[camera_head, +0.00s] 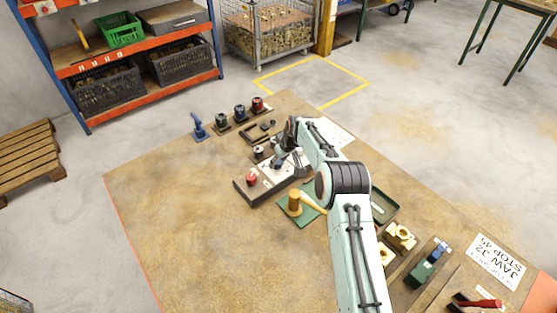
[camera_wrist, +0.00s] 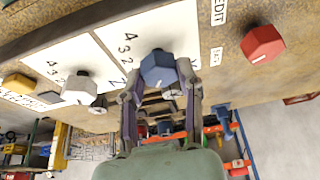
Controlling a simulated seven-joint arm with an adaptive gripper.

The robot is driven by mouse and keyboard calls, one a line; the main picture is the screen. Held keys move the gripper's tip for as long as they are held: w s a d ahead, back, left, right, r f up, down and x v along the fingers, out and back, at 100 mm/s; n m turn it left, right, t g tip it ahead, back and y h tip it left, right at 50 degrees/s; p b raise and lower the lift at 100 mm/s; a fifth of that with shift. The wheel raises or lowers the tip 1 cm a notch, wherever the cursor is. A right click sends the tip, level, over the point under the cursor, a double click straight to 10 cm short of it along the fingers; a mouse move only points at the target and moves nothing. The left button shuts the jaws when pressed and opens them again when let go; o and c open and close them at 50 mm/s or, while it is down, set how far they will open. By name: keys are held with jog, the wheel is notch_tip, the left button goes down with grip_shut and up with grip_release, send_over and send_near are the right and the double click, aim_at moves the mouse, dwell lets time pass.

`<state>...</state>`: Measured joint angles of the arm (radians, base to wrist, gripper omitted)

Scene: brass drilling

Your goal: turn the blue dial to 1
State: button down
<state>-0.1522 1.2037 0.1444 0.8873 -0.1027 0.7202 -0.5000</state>
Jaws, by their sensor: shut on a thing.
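The blue dial (camera_wrist: 158,70) is a hexagonal knob on a white plate (camera_wrist: 140,30) printed with numbers; 4, 3 and 2 show to its left. My gripper (camera_wrist: 160,79) has one finger on each side of the dial and is shut on it. In the head view my gripper (camera_head: 283,161) is down at the control panel (camera_head: 243,190), and the arm hides much of the dial there. I cannot make out which number the dial points to.
A red knob (camera_wrist: 262,42) stands to the right of the blue dial, and a grey-white knob (camera_wrist: 78,88) to the left by another numbered plate. A green tray (camera_head: 298,218) with a brass part (camera_head: 295,203) lies close to the panel. The front left of the table (camera_head: 190,220) is clear.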

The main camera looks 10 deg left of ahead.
jog(key=shift+s+a+m+t+h, duration=0.1)
jog(key=shift+m+t+h, duration=0.3)
jog(key=shift+m, duration=1)
jog(key=shift+m+t+h, duration=0.2)
jog(key=shift+m+h, duration=0.3)
jog(key=shift+m, duration=0.9)
jog(key=c, duration=0.7)
grip_release()
jog(key=shift+r, duration=0.1)
jog(key=v, duration=1.1)
jog(key=shift+s+r, duration=0.2)
jog(key=shift+r, duration=0.15)
